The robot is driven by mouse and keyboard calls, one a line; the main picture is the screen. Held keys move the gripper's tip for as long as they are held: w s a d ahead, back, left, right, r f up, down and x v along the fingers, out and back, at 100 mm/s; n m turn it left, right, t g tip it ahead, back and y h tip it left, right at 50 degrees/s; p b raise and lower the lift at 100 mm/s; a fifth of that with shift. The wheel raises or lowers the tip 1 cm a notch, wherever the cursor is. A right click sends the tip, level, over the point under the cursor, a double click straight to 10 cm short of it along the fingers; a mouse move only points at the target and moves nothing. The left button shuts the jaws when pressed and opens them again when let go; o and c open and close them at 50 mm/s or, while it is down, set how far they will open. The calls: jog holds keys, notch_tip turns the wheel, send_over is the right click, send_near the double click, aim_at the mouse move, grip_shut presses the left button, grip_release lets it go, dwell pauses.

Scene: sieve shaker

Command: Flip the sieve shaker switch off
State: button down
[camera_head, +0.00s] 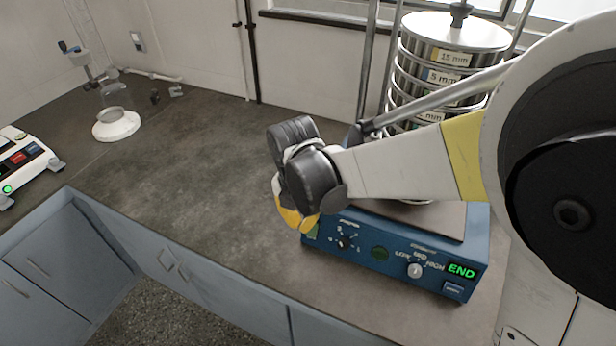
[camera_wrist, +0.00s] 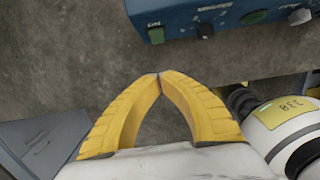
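The sieve shaker has a blue base (camera_head: 395,245) with a stack of metal sieves (camera_head: 447,75) above it. A green rocker-like switch (camera_wrist: 156,35) is at the left end of its front panel in the wrist view; in the head view my gripper partly hides that end. A black knob (camera_head: 344,243), a green round part (camera_head: 379,253), a white LOW-MID-HIGH knob (camera_head: 415,270) and a lit green "END" display (camera_head: 461,271) follow to the right. My gripper (camera_wrist: 159,75) has its yellow fingertips together, with nothing between them. In the wrist view they are apart from the panel.
The grey counter (camera_head: 200,180) is largely clear left of the shaker. A white device (camera_head: 22,160) with red buttons and a green light stands at the left edge. A stand with a white base (camera_head: 116,125) is at the back left. Blue-grey cabinets (camera_head: 190,275) lie below.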

aim_at(312, 229)
jog(key=w+f+b, duration=0.1)
jog(key=f, duration=0.2)
jog(key=w+f+b, duration=0.1)
jog(key=f, duration=0.1)
jog(key=d+f+b, duration=0.1)
jog(key=f, duration=0.2)
jog(key=shift+w+f, duration=0.3)
jog(key=shift+w, duration=0.1)
jog(key=shift+w+f+b, duration=0.15)
jog(key=shift+w+b, duration=0.15)
jog(key=shift+b, duration=0.05)
jog(key=shift+w+d+f+t+b, duration=0.1)
jog(key=shift+w+f+t+b, duration=0.15)
jog(key=shift+f+t+b, duration=0.3)
jog(key=shift+r, duration=0.1)
